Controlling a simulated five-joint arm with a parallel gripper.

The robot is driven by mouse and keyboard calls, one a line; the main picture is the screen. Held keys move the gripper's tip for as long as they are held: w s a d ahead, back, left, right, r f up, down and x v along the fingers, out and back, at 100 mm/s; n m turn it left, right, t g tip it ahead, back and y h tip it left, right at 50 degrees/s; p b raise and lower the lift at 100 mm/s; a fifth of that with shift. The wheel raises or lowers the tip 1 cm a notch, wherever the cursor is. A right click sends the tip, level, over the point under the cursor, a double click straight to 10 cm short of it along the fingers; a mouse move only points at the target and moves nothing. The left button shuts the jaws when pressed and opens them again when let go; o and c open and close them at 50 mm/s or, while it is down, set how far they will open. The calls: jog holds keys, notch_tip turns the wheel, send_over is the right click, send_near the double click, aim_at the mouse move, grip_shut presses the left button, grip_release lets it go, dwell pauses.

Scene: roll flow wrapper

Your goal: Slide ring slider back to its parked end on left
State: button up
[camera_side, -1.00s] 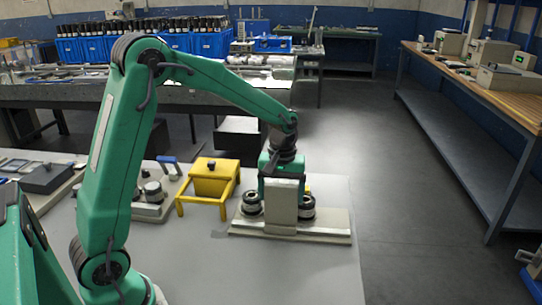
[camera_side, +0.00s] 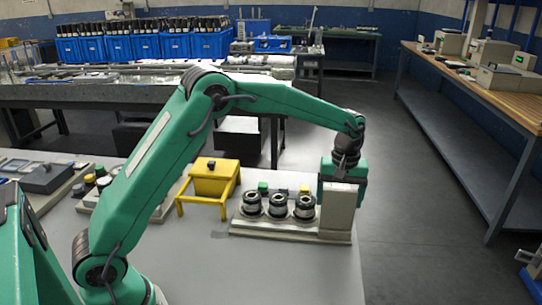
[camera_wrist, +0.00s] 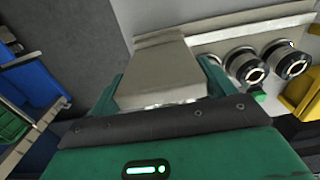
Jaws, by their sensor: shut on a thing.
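The ring slider, a tall beige block (camera_side: 338,212), stands upright at the right end of the low beige flow wrapper base (camera_side: 270,234) in the side view. In the wrist view the block (camera_wrist: 160,75) fills the space between the green jaws, left of the rollers. My gripper (camera_side: 342,181) comes down from above and is shut on the block's upper part. Three black-and-white rollers (camera_side: 278,206) stand in a row left of the block. The base's far right part is hidden behind the block.
A yellow box on a stand (camera_side: 212,180) is just left of the base. A green button (camera_side: 263,187) shows behind the rollers. More beige equipment (camera_side: 105,190) lies farther left. The grey table front (camera_side: 240,270) is clear.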

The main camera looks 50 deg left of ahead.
jog(key=shift+w+d+r, duration=0.1)
jog(key=shift+w+d, duration=0.15)
jog(key=shift+d, duration=0.05)
jog(key=o, duration=1.3)
jog(key=shift+a, duration=0.1)
jog(key=shift+r, duration=3.9)
jog(key=shift+s+r, duration=0.1)
jog(key=shift+s, duration=0.05)
